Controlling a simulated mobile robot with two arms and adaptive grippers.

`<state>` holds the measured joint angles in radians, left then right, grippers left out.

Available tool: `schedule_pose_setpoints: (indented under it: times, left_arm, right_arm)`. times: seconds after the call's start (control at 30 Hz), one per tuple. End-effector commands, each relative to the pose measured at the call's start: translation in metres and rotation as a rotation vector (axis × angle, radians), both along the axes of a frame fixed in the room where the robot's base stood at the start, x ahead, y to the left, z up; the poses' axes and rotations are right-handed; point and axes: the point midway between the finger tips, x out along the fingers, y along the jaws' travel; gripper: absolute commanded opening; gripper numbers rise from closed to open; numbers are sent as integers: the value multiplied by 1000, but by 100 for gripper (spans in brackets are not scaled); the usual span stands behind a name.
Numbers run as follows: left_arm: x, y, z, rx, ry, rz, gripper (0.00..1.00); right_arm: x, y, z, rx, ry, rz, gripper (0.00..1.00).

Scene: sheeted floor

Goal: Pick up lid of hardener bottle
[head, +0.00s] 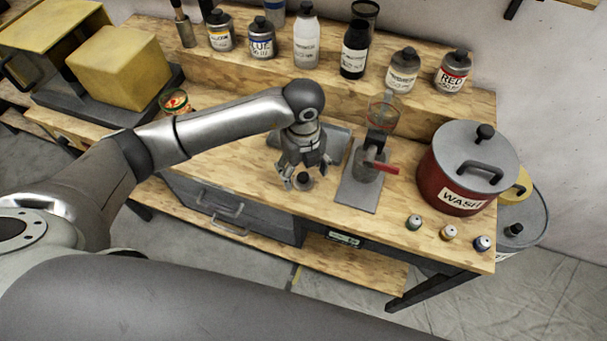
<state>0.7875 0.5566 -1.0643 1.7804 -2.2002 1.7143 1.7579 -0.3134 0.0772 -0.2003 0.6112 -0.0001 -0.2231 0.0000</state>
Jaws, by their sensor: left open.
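My left gripper (304,178) reaches down over the wooden workbench, its fingers open. A small dark round piece (304,179), which looks like a lid, is between or just below the fingertips. I cannot tell whether the fingers touch it. The fingers partly hide it, and whether it lies on the bench or caps something is unclear. A white bottle (306,40) and a black bottle (354,50) stand on the raised back shelf; their labels are too small to read, so I cannot tell which is the hardener bottle. My right gripper is not in view.
Right of the gripper is a grey plate (357,192) bearing a device with a red handle (382,167). A grey tray (337,142) lies behind the gripper. A red WASH pot (450,180) stands at right, with small jars (448,232) in front. Bare bench lies left of the gripper.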

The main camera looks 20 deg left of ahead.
Motion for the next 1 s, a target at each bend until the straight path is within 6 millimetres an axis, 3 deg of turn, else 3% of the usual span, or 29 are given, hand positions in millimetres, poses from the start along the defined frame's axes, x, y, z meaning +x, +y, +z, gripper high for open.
schedule_pose_setpoints:
  times: [0.03, 0.2, 0.47, 0.8, 1.0]
  left_arm:
    - [0, 0, -3, 1, 5, 1, 70]
    - [1, 0, -25, -1, 2, 0, 70]
    - [2, 0, -30, -1, -1, -1, 70]
    - [2, 0, -29, -1, 0, -1, 31]
    - [2, 0, -29, -1, 0, -1, 30]
  right_arm:
    - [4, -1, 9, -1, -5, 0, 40]
    - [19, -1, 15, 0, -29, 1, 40]
    - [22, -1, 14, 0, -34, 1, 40]
    - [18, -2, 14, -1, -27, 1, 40]
    - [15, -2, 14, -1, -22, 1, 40]
